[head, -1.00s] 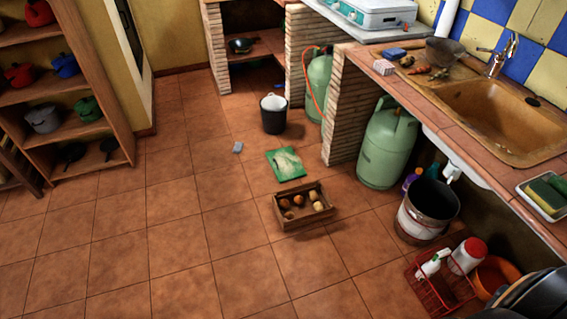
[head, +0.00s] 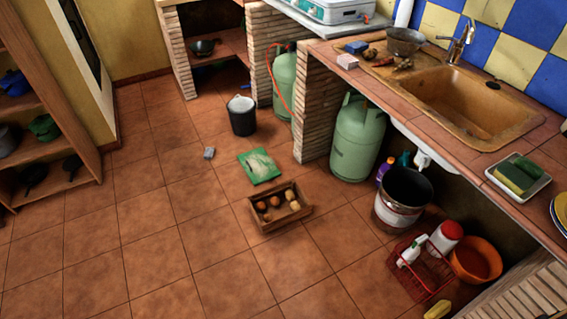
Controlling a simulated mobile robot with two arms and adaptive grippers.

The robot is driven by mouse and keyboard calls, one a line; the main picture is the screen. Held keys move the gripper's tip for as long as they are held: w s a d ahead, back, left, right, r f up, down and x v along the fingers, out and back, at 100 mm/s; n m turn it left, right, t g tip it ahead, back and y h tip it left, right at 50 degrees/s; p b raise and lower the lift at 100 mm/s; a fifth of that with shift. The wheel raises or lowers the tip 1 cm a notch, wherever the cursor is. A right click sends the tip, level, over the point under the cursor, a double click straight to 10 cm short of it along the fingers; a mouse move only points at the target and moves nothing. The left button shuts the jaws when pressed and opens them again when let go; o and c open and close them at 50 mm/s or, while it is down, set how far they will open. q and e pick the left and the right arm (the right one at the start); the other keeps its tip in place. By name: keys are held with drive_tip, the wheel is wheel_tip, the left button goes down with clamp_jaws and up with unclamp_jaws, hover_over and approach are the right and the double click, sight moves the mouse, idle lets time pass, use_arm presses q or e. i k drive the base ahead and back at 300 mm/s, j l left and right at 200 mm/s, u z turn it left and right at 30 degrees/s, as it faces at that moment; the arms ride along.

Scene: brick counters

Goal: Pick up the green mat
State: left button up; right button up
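The green mat (head: 259,166) lies flat on the tiled floor near the middle of the head view, with a pale patch on its top. It is just behind a wooden crate (head: 283,222) that holds several round brown and orange items, perhaps onions or potatoes. Nothing is seen lying on the mat. Neither of my grippers shows in the head view.
A black bucket (head: 242,117) and a small grey block (head: 209,153) stand near the mat. Floor at left and front is clear.

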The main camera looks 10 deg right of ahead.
sight(260, 168)
drive_tip(key=i+j+z, duration=0.35)
drive_tip(key=i, duration=0.15)
drive_tip(key=i+j+z, duration=0.4)
drive_tip(key=i, duration=0.1)
